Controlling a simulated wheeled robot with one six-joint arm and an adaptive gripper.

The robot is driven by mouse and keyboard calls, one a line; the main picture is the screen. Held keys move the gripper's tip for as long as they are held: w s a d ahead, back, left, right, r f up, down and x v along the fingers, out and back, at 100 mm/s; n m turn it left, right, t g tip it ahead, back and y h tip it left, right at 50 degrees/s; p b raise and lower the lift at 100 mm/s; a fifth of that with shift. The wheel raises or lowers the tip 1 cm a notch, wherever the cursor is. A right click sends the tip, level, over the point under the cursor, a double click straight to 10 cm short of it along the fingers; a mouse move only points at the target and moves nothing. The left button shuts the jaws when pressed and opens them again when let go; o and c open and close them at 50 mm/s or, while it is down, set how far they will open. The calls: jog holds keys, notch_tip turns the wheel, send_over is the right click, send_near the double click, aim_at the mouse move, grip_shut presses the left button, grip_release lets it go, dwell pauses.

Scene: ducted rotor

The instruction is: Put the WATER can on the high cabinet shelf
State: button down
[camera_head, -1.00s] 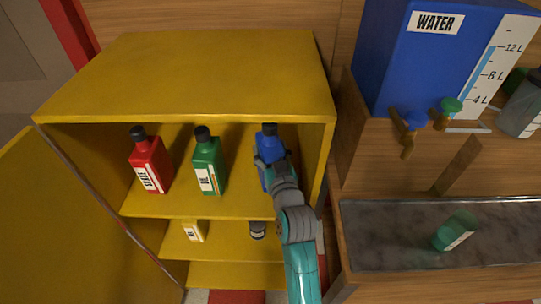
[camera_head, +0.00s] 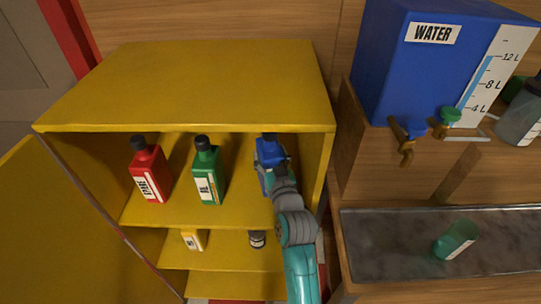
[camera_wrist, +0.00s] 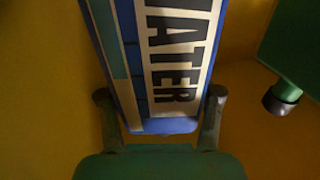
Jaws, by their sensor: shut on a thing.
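The blue WATER can (camera_head: 268,152) with a black cap is upright in the top compartment of the yellow cabinet (camera_head: 200,85), at its right side. My gripper (camera_head: 272,180) is shut on it from the front. In the wrist view the can's WATER label (camera_wrist: 180,55) faces me, and the gripper fingers (camera_wrist: 160,112) press its two sides. The high shelf (camera_head: 165,212) lies under the can. My gripper hides the can's lower part in the head view, so I cannot tell whether its base touches the shelf.
A red can (camera_head: 149,172) and a green can (camera_head: 207,172) stand on the same shelf to the left. A yellow box (camera_head: 193,240) and a dark jar (camera_head: 257,239) are on the shelf below. The cabinet's right wall is close to my gripper. The left door stands open.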

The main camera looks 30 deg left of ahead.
jog(key=shift+f, duration=0.5)
dwell(0.5)
jog(key=shift+c, duration=0.7)
grip_release()
jog(key=shift+o, duration=0.7)
jog(key=shift+f, duration=0.15)
jog(key=v, duration=1)
jog(key=shift+r, duration=0.35)
dwell(0.7)
